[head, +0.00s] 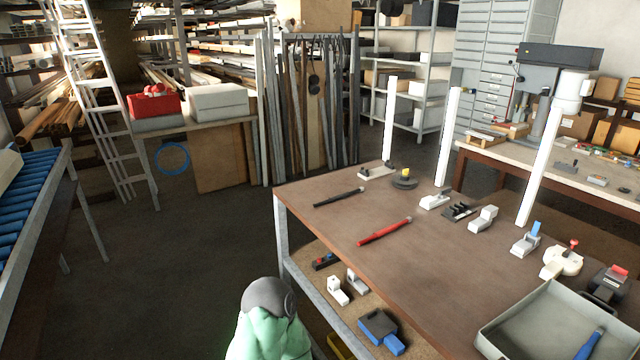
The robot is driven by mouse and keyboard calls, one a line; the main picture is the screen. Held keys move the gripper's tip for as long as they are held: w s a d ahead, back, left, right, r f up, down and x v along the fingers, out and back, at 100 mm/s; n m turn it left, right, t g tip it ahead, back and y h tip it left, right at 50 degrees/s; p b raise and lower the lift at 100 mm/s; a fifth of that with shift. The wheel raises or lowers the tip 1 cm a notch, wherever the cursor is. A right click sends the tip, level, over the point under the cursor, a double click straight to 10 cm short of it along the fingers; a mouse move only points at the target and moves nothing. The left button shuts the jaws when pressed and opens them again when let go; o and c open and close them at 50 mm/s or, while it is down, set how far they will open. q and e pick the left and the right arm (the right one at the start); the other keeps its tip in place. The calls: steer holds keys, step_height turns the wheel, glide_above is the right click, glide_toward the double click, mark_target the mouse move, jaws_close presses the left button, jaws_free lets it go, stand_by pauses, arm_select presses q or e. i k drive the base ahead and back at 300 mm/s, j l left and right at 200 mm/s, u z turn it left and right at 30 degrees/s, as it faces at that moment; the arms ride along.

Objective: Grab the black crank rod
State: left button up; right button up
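The black crank rod (338,197) is a thin dark rod lying flat on the brown workbench (330,243), near its left back part. It lies at a slant, with its right end farther back. Nothing covers it and nothing touches it. A similar red rod (384,231) lies in front of it and to its right, roughly parallel. Neither of my grippers shows in the head view.
White upright profiles (447,135) stand along the bench's back and right side, among small fittings (483,219). A grey tray (520,318) with a blue-handled tool sits at the front right. A lower shelf (312,272) holds small parts. The bench's middle is clear.

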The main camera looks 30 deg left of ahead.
mark_target(360, 189)
steer(key=i+j, duration=0.15)
steer(key=j, duration=0.25)
steer(key=i+j, duration=0.15)
steer(key=j, duration=0.25)
steer(key=i+j, duration=0.2)
steer(key=j, duration=0.2)
steer(key=i+j, duration=0.15)
steer(key=j, duration=0.25)
steer(key=i+j, duration=0.15)
steer(key=j, duration=0.2)
steer(key=i+j+u, duration=0.1)
steer(key=j, duration=0.3)
steer(key=i+j, duration=0.25)
steer(key=j, duration=0.15)
